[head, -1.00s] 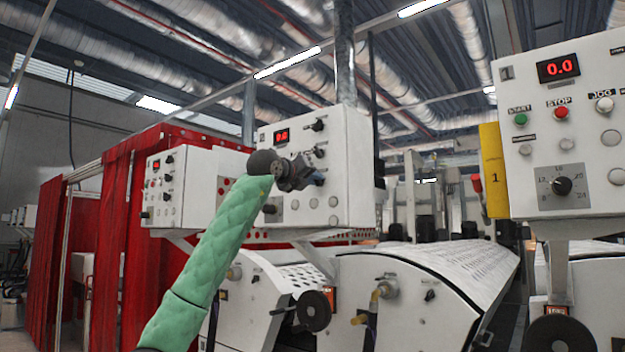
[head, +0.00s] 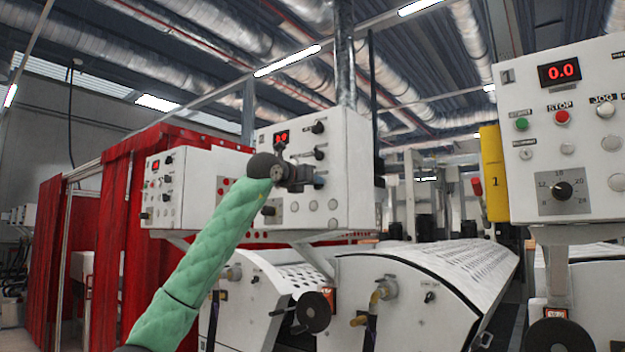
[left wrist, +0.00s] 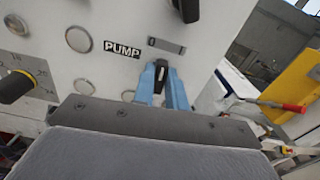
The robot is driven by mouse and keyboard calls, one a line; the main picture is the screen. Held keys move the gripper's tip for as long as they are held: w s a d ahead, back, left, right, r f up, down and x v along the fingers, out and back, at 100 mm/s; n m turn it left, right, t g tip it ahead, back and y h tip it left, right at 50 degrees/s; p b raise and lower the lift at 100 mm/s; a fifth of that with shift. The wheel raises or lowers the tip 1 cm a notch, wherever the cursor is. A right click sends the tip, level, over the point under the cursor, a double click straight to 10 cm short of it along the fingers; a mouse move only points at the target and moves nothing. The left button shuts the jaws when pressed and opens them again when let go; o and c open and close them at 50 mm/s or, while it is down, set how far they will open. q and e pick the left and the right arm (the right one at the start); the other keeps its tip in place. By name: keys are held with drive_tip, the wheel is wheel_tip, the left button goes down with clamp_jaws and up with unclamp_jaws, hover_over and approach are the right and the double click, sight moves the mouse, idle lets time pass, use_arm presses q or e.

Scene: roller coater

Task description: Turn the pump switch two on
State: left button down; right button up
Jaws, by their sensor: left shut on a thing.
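The white control panel (head: 345,165) with a red display stands in the middle of the head view. My left gripper (head: 320,181) is at its front face, reaching in from the left. In the left wrist view a black "PUMP" label (left wrist: 122,49) sits on the panel beside a small grey plate. Below the plate, the blue fingers of my left gripper (left wrist: 162,84) are shut on the black knob of the pump switch (left wrist: 161,74). The knob stands close to upright in that view. The gripper hides the switch in the head view. My right gripper is not in view.
Another black switch (left wrist: 187,9) is above the gripped one. A black-and-yellow dial (left wrist: 17,87) and round buttons are to the left. A nearer panel (head: 590,130) numbered 1 stands at the right of the head view. White roller machines (head: 405,285) lie below; red curtains (head: 120,250) hang left.

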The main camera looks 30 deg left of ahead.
use_arm(q)
drive_tip(key=m+p, duration=0.1)
drive_tip(key=m, duration=0.5)
drive_tip(key=shift+d+m, duration=0.1)
drive_tip(key=shift+m, duration=0.2)
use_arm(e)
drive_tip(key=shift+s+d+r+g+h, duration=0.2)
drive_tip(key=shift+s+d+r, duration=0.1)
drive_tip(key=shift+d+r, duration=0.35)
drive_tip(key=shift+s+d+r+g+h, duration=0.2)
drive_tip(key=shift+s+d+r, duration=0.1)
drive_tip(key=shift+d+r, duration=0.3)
use_arm(q)
drive_tip(key=shift+p, duration=0.3)
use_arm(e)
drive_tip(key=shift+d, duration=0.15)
use_arm(q)
drive_tip(key=c, duration=1.4)
unclamp_jaws()
drive_tip(key=shift+c, duration=0.2)
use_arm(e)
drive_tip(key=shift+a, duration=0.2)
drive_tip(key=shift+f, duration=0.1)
